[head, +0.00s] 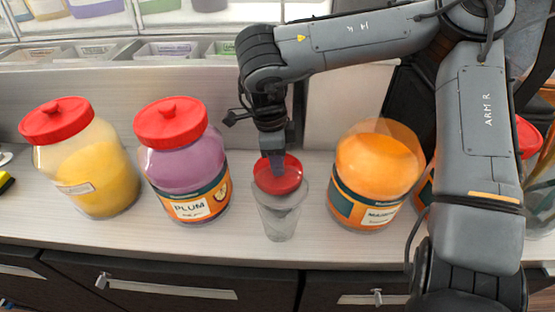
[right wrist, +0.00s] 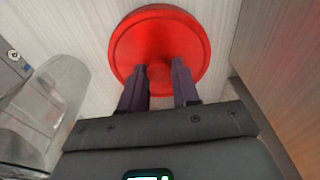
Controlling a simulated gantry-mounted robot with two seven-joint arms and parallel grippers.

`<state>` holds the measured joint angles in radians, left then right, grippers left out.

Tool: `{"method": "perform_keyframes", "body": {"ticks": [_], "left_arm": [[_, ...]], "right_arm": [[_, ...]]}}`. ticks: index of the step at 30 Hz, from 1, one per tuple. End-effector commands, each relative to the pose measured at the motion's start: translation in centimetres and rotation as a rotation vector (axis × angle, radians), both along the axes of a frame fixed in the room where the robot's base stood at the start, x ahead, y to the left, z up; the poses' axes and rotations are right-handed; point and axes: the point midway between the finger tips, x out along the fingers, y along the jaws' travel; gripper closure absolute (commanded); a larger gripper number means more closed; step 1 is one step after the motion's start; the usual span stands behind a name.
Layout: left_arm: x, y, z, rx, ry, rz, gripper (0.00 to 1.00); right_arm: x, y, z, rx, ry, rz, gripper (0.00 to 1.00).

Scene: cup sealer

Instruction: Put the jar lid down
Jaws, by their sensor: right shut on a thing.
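A red jar lid (head: 279,176) shows in the head view at the middle of the counter, just behind and above a clear empty cup (head: 281,219). My right gripper (head: 275,165) points down and is shut on the lid's knob. In the right wrist view the gripper (right wrist: 161,78) has its fingers on both sides of the knob, and the round lid (right wrist: 160,40) lies beyond them. I cannot tell whether the lid touches the counter. An open jar of orange contents (head: 378,170) stands to the right without a lid. My left gripper is not in view.
A yellow jar (head: 90,165) and a plum jar (head: 182,165), both with red lids, stand at the left. The clear cup also shows in the right wrist view (right wrist: 42,110). Bins (head: 165,50) line the back ledge. The counter (head: 130,236) is bare along its front.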

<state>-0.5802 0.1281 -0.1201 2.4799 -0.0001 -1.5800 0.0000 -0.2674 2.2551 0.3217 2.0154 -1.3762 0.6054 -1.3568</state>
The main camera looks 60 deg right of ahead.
Motion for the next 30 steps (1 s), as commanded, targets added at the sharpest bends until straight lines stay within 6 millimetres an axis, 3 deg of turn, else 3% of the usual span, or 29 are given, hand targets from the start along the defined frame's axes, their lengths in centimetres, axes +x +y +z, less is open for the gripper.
{"method": "perform_keyframes", "body": {"ticks": [6, 7, 11, 22, 30], "left_arm": [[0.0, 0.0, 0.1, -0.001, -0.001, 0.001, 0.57], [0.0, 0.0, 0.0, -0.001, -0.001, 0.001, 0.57], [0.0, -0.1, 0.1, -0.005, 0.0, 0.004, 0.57], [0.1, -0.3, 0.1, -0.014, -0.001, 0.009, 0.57], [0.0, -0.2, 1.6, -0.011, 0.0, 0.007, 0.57]], "right_arm": [[0.0, 0.0, -0.3, 0.0, 0.0, 0.0, 0.99], [0.0, 0.0, -0.3, 0.0, -0.001, 0.0, 0.65], [0.0, 0.0, -0.3, 0.0, 0.0, 0.0, 0.45], [0.0, 0.0, 0.0, 0.0, -0.001, 0.0, 0.44], [0.4, 0.1, 3.7, -0.003, -0.003, -0.002, 0.44]]}}
